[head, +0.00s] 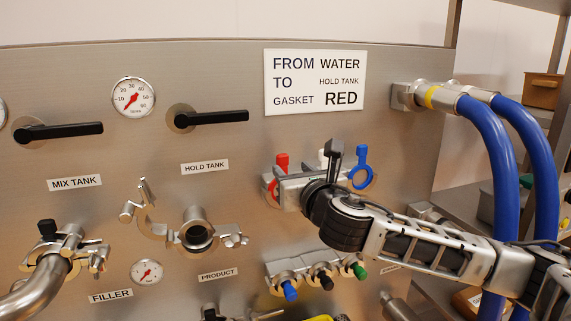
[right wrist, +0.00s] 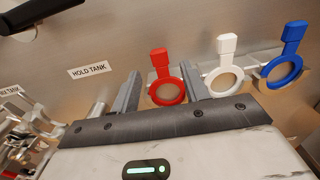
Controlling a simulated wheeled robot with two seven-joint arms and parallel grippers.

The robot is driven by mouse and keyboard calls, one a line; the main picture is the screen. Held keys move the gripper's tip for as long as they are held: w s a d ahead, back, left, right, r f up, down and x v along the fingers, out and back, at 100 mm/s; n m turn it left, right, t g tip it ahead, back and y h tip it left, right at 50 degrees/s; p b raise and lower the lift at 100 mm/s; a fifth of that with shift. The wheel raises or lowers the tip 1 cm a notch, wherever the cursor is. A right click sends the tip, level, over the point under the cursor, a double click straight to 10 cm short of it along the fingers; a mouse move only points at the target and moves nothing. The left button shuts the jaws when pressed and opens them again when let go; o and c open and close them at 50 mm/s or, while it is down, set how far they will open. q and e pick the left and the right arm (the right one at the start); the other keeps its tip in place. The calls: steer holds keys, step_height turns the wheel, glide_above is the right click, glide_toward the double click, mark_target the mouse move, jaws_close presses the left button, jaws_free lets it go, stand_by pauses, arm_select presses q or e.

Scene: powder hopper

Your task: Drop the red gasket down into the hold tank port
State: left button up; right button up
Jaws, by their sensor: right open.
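The red gasket (head: 282,162) hangs in a rack on the steel panel, its tab up and its ring below. In the right wrist view the red gasket (right wrist: 160,62) shows between the two fingers of my right gripper (right wrist: 160,88), which is open and not closed on it. In the head view my right gripper (head: 324,172) is at the rack and covers part of it. The hold tank port (head: 197,236) appears to be the open pipe end under the HOLD TANK label (head: 205,167), with an opened clamp (head: 147,212) beside it. My left gripper is not in view.
A white gasket (right wrist: 225,68) and a blue gasket (right wrist: 288,60) hang right of the red one. A sign (head: 315,82) reads from water to hold tank, gasket red. Blue hoses (head: 492,140) hang at right. Black handles (head: 212,117) stick out above the port.

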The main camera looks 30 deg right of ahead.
mark_target(284, 161)
steer(key=p+x, duration=0.1)
steer(key=x, duration=0.4)
steer(key=shift+r, duration=0.15)
steer(key=shift+p+x, duration=0.4)
steer(key=shift+x, duration=0.65)
steer(key=shift+a, duration=0.1)
steer(key=c, duration=0.8)
